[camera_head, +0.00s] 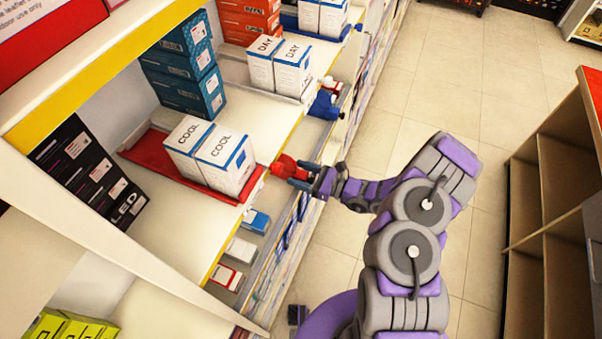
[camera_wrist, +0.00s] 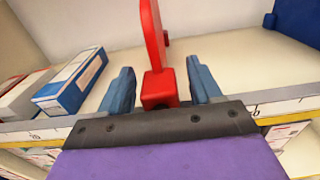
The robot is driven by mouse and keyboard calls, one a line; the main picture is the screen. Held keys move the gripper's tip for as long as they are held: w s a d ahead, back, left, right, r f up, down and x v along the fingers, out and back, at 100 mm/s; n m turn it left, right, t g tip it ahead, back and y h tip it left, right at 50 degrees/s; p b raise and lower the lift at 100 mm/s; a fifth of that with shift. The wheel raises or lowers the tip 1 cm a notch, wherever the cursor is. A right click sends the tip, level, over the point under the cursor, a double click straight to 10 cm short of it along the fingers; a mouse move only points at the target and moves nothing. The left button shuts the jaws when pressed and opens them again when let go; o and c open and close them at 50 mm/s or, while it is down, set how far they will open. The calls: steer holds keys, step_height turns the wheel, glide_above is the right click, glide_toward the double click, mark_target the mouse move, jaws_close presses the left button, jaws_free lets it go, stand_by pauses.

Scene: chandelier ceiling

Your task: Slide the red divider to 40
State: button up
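The red divider (camera_wrist: 156,45) stands upright in the wrist view, with its red block-like front end (camera_wrist: 158,90) at the shelf edge. My gripper (camera_wrist: 160,68) has one blue finger on each side of that end, with a narrow gap showing on both sides. In the head view, my gripper (camera_head: 300,178) is at the red front piece (camera_head: 284,166) beside the shelf edge. Red flat parts (camera_head: 150,146) show under and behind the white COOL boxes (camera_head: 212,156). The scale strip (camera_wrist: 290,106) runs along the shelf edge; its marks are too blurred to read surely, and my gripper hides its middle.
A blue divider piece (camera_head: 325,106) and white DAY boxes (camera_head: 280,66) stand further along the shelf. Teal boxes (camera_head: 184,66) and black boxes (camera_head: 86,172) flank the COOL boxes. The aisle floor (camera_head: 400,130) is clear.

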steer(key=p+v, duration=0.3)
steer(key=v, duration=1.4)
steer(key=shift+d+p, duration=0.25)
steer(key=shift+p, duration=0.15)
steer(key=s+a+r+n+g+h, duration=0.1)
steer(key=s+a+r+n+g, duration=0.3)
steer(key=r, duration=0.3)
steer(key=s+a+r+n+g+h, duration=0.2)
steer(key=s+a+r+n+g, duration=0.15)
steer(key=r+n, duration=0.35)
steer(key=s+a+r+n+g+h, duration=0.1)
steer(key=s+a+r+n+g, duration=0.3)
steer(key=r, duration=0.4)
steer(key=s+d+r+n+t+h, duration=0.1)
steer(key=s+d+r+n+h, duration=0.2)
steer(key=s, duration=0.5)
steer(key=s+d+r+n+t+h, duration=0.2)
steer(key=s+d+r+n+h, duration=0.2)
steer(key=s+d+h, duration=0.3)
steer(key=s+r+h, duration=0.1)
steer(key=s+h, duration=0.1)
steer(key=shift+h, duration=0.3)
